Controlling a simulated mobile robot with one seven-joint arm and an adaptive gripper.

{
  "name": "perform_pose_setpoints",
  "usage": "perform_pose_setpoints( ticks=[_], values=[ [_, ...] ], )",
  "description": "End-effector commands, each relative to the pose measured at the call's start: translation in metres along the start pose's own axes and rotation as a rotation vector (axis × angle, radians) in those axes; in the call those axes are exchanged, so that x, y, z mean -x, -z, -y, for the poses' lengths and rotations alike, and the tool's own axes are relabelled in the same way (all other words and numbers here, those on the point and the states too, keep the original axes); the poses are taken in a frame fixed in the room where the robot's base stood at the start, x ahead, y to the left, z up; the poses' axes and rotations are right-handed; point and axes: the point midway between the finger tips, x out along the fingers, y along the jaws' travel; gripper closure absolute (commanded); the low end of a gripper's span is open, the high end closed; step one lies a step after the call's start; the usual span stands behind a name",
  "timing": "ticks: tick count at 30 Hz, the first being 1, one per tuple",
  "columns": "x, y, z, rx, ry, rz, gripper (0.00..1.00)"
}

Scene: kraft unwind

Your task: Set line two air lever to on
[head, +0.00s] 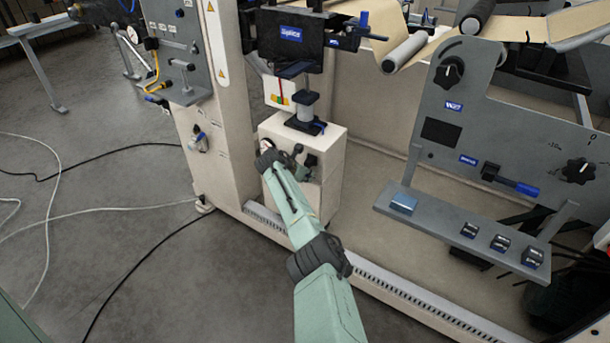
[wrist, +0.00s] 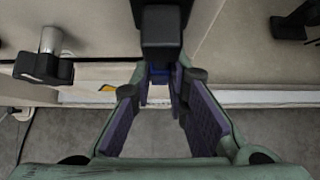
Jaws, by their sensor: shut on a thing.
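My arm reaches to the front of a cream box (head: 330,150) in the head view, and the wrist hides most of the box's controls. In the wrist view my gripper (wrist: 156,84) has its two purple-padded fingers on either side of a dark lever (wrist: 162,30) with a blue part (wrist: 158,73) between the fingertips. It is shut on this lever, with the pads well apart lower down. A second black handle (wrist: 40,68) on a grey metal stem is left of the gripper in the wrist view. No label naming line two is readable.
A round gauge (head: 266,146) is beside my wrist. A cream column (head: 180,130) stands left of the box. A grey panel (head: 480,120) with knobs and a shelf (head: 450,222) is at the right. Cables lie on the open floor (head: 110,225) at left.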

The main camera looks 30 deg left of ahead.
Motion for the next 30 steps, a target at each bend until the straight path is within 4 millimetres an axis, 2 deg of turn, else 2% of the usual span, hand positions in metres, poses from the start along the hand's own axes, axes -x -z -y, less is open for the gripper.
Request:
perform_pose_setpoints(
  ticks=[2,3,12,23,30],
  values=[
    [-0.001,0.002,0.002,0.004,0.005,-0.002,1.00],
    [-0.001,0.002,0.002,0.004,0.005,-0.002,0.85],
    [-0.001,0.001,0.001,0.002,0.003,-0.001,0.65],
    [0.002,0.001,0.000,0.001,0.001,0.000,0.65],
    [0.024,0.001,0.000,0.001,-0.003,0.000,0.65]
  ],
)
